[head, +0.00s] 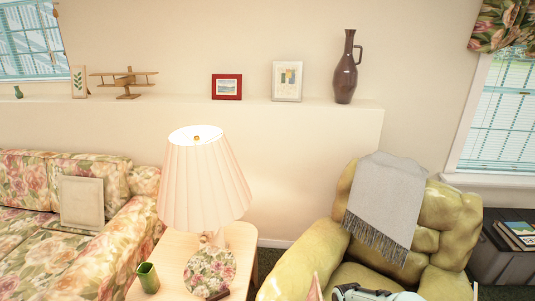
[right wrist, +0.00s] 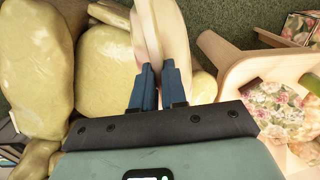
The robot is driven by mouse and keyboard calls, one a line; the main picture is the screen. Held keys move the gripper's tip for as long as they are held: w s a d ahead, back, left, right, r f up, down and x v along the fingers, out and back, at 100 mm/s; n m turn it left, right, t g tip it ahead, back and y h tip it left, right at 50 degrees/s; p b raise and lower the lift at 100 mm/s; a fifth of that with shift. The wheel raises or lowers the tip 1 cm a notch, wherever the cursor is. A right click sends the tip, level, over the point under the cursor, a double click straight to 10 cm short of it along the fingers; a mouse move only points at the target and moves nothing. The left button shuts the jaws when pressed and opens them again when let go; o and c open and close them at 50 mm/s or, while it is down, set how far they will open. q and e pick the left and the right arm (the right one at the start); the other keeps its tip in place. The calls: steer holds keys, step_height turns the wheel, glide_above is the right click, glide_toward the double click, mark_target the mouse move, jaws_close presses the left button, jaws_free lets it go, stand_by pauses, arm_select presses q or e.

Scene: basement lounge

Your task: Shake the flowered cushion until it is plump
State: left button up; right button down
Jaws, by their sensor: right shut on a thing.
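My right gripper (right wrist: 157,72) has its blue fingers close together, shut on a pale cream-pink cushion (right wrist: 166,30) seen nearly edge-on in the right wrist view. Its flowered face is turned away or too small to make out. In the head view only a pinkish corner of the cushion (head: 314,288) shows at the bottom edge, in front of the armchair. My right wrist shows beside it. The cushion appears held up in front of the seat; whether it touches the chair I cannot tell. My left gripper is not in view.
The yellow-green armchair (head: 323,245) carries a grey throw (head: 386,195). Left of it, a side table (head: 240,240) holds a lit lamp (head: 205,185) and a green cup (head: 148,278). A flowered sofa (head: 110,250) with a plain cushion (head: 82,201) stands farther left.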

steer(key=r, duration=0.2)
steer(key=w+r, duration=0.1)
steer(key=r, duration=0.2)
steer(key=shift+w, duration=0.1)
steer(key=f, duration=0.2)
steer(key=s+f, duration=0.1)
steer(key=f, duration=0.2)
steer(key=shift+w+r, duration=0.15)
steer(key=shift+w, duration=0.15)
steer(key=shift+d, duration=0.1)
